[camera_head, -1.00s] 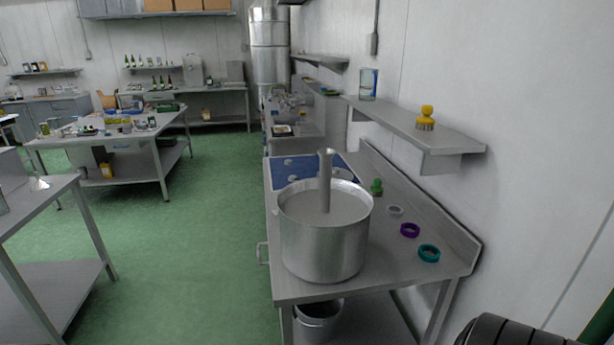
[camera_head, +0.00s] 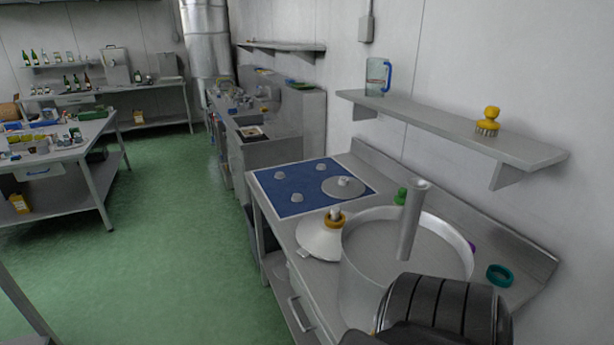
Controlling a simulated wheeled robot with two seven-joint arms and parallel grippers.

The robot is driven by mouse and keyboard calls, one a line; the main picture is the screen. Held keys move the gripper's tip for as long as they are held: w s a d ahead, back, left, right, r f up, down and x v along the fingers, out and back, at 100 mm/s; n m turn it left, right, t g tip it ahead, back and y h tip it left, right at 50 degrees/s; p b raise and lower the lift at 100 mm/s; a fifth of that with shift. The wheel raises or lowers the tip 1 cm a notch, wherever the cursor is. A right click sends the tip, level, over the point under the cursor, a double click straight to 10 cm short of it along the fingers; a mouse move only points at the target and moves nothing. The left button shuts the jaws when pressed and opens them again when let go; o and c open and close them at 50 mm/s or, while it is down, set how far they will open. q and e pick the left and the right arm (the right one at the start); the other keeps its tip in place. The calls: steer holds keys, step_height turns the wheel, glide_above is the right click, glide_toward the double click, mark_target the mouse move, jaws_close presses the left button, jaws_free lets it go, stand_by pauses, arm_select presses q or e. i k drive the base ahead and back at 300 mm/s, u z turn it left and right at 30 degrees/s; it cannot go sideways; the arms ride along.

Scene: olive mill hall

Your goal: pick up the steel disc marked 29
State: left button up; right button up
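Neither of my grippers is in view; a dark ribbed part of my arm covers the lower right.
A large steel pot (camera_head: 368,268) with an upright steel cylinder (camera_head: 411,215) stands on the bench, right of a white cone-shaped object (camera_head: 319,238). A wall shelf (camera_head: 450,127) holds a jug (camera_head: 377,77) and a yellow-topped brush (camera_head: 488,121).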

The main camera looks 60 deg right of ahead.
mark_target(345, 188)
steer(key=i, duration=2.25)
steer(key=z, duration=3.3)
